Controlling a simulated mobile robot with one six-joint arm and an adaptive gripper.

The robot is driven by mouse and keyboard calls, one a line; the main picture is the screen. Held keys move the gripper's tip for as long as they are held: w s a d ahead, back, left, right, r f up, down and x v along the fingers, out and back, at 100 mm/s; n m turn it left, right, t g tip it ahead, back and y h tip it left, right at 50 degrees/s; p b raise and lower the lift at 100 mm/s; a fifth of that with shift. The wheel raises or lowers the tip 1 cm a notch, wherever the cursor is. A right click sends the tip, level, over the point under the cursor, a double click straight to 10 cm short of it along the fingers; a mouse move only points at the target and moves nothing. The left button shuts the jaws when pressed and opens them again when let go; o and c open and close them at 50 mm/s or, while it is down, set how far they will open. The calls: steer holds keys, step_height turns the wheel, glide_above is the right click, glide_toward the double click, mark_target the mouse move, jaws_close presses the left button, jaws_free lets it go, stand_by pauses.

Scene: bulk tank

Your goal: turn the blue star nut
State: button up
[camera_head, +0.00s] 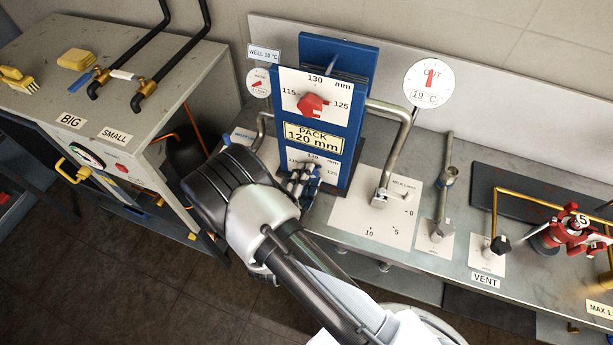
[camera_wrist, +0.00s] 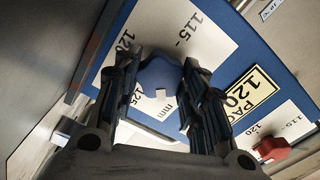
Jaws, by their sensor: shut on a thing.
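The blue star nut (camera_wrist: 158,74) sits on a white scale plate marked 115, 120 and 125 mm, low on the blue plate pack (camera_head: 352,150). My gripper (camera_wrist: 160,64) is shut on the nut, with one dark finger on each side of it. A small white mark on the nut shows between the fingers. In the head view my gripper (camera_head: 303,180) is at the lower scale, and its fingers mostly hide the nut. The exact reading of the mark is hard to tell.
A red star nut (camera_head: 312,105) is on the upper scale, above a yellow "PACK 120 mm" label (camera_head: 314,136). A bent steel pipe with a lever (camera_head: 383,193) stands close on the right. A grey cabinet (camera_head: 120,90) stands left. A red valve (camera_head: 570,231) is far right.

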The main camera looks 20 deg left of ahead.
steer(key=n+p, duration=0.1)
steer(key=n, duration=0.4)
steer(key=shift+n, duration=2.4)
steer(key=o, duration=1.1)
steer(key=shift+c, duration=0.2)
steer(key=s, duration=1.2)
steer(key=shift+a, duration=0.4)
